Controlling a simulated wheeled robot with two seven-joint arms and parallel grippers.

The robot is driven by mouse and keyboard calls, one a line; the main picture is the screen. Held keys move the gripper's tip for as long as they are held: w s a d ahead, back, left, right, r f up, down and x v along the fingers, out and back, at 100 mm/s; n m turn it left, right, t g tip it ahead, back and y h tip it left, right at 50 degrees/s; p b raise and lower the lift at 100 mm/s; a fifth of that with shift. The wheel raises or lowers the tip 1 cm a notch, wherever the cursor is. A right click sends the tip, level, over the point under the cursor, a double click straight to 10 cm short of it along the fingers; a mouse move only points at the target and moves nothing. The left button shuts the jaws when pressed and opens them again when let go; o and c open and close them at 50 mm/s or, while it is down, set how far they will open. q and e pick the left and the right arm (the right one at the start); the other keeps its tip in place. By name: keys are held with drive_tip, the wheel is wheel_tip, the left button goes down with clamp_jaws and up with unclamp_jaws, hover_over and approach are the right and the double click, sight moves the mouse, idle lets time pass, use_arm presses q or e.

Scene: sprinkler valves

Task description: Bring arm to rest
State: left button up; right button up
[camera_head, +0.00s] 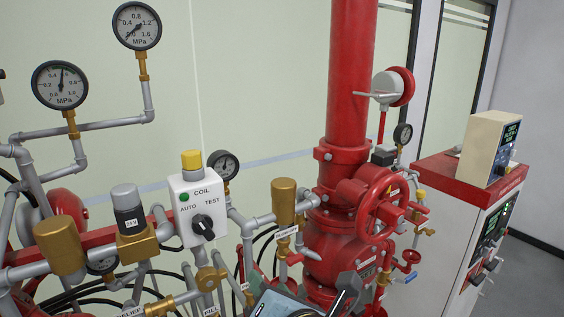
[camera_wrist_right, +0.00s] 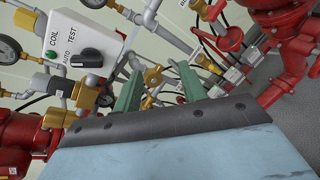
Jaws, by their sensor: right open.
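My right gripper (camera_head: 283,303) shows at the bottom middle of the head view, partly cut off by the frame edge. In the right wrist view its two green fingers (camera_wrist_right: 160,88) stand apart with nothing held between them. A brass valve (camera_wrist_right: 152,76) shows beyond the gap between the fingers; I cannot tell how far off it is. The white coil box (camera_head: 196,208) with its black AUTO/TEST knob (camera_head: 203,227) stands up and left of the gripper in the head view. My left gripper is in neither view.
Grey pipes and brass fittings crowd the left and middle. A red handwheel valve (camera_head: 366,211) on a thick red riser (camera_head: 350,80) stands right of the gripper. A red-topped cabinet (camera_head: 451,177) carries a beige meter (camera_head: 488,148). Grey floor (camera_head: 525,275) is clear at far right.

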drive_tip(key=s+d+f+m+g+h, duration=0.3)
drive_tip(key=s+d+f+m+g, duration=0.2)
drive_tip(key=d+f+m, duration=0.95)
drive_tip(key=s+d+f+m+g+h, duration=0.1)
drive_tip(key=s+d+f+m+g, duration=0.2)
drive_tip(key=s+d+f+m, duration=0.35)
drive_tip(key=s+d+f+m+g+h, duration=0.2)
drive_tip(key=s+d+f+m, duration=0.2)
drive_tip(key=s+m, duration=0.55)
wheel_tip(320, 180, down, 32)
drive_tip(key=f+g+b, duration=0.1)
drive_tip(key=b, duration=0.9)
drive_tip(key=s+d+f+b, duration=0.1)
drive_tip(key=s+f+b, duration=0.3)
drive_tip(key=s+f, duration=0.4)
drive_tip(key=s+d+f+g+b, duration=0.1)
drive_tip(key=s+f+b, duration=0.3)
drive_tip(key=s+f, duration=0.5)
wheel_tip(320, 180, down, 6)
drive_tip(key=shift+s+d+g, duration=0.2)
drive_tip(key=shift+d+g, duration=0.1)
drive_tip(key=shift+d, duration=0.1)
